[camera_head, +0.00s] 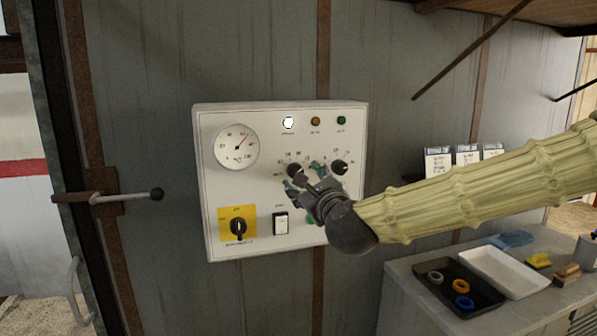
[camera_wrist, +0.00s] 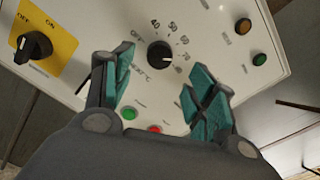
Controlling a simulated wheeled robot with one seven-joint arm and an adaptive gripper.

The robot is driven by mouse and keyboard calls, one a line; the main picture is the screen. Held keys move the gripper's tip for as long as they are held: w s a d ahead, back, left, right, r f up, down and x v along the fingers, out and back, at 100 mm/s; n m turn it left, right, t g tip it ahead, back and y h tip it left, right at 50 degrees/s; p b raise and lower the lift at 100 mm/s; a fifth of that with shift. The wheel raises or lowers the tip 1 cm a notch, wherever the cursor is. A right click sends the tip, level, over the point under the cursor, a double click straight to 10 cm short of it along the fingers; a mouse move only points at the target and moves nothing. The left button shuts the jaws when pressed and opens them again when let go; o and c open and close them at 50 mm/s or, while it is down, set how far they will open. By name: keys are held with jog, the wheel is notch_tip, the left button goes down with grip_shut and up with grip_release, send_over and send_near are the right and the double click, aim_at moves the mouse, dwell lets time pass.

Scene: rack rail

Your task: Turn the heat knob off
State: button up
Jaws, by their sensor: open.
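A white control panel (camera_head: 265,233) is fixed to the grey wall. It bears a left black dial knob (camera_head: 296,170) with a number scale and a right black dial knob (camera_head: 339,167). My gripper (camera_head: 304,179) is open and empty in front of the panel, close to the left dial knob. In the wrist view one black dial knob (camera_wrist: 160,53) shows beyond and between the spread teal fingertips (camera_wrist: 160,75). They appear apart from it. The other dial is not visible there.
A lever handle (camera_head: 128,197) sticks out at left. A bench at lower right holds a dark tray (camera_head: 440,292) of rings and a white tray (camera_head: 508,271).

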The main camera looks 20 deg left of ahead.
aim_at(292, 169)
jog(key=p+x, duration=0.1)
jog(key=x, duration=0.5)
jog(key=shift+p, duration=0.4)
jog(key=shift+w+a, duration=0.1)
jog(key=c, duration=1)
